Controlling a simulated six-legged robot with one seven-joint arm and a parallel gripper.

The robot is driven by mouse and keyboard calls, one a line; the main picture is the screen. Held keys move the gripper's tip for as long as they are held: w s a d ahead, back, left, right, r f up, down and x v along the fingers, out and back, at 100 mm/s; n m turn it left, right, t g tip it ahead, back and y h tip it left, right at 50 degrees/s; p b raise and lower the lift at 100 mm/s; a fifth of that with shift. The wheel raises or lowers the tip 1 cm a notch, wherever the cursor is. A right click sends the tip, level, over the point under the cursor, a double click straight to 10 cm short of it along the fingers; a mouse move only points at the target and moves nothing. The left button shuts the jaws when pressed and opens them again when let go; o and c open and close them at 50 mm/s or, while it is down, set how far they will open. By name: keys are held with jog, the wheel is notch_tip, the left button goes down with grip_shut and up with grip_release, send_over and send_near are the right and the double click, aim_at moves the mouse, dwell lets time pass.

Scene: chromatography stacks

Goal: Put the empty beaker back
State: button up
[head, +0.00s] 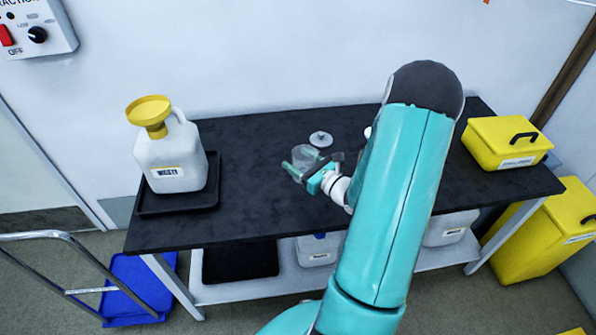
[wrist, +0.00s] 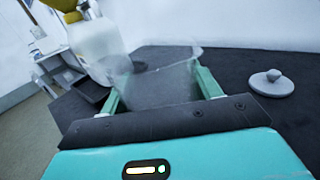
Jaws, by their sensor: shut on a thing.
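The clear beaker (head: 304,155) is between the fingers of my gripper (head: 297,165) over the middle of the black bench top. In the wrist view the see-through beaker (wrist: 160,82) fills the gap between the two green fingers of my gripper (wrist: 160,92), and it looks empty. My gripper is shut on it. I cannot tell whether the beaker's base touches the bench. A round grey lid with a knob (head: 320,139) lies on the bench just behind the beaker; it is to the right in the wrist view (wrist: 270,84).
A white waste jug (head: 171,155) with a yellow funnel (head: 149,113) stands in a black tray (head: 178,200) on the left. A yellow box (head: 505,143) sits at the bench's right end. My arm hides part of the bench (head: 250,215); its front left is clear.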

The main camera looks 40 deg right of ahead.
jog(key=w+f, duration=0.1)
jog(key=w+d+f, duration=0.1)
jog(key=f, duration=0.1)
jog(key=w+d+f, duration=0.1)
jog(key=f, duration=0.1)
jog(key=shift+w+d+f, duration=0.2)
jog(key=shift+w+f, duration=0.05)
jog(key=shift+w, duration=0.15)
jog(key=shift+w+d+f, duration=0.1)
jog(key=shift+f, duration=0.8)
jog(key=shift+w+d+f, duration=0.1)
jog(key=shift+f, duration=0.75)
jog(key=shift+f, duration=0.15)
jog(key=o, duration=1.1)
jog(key=s, duration=0.8)
jog(key=s+d, duration=0.1)
jog(key=s, duration=0.3)
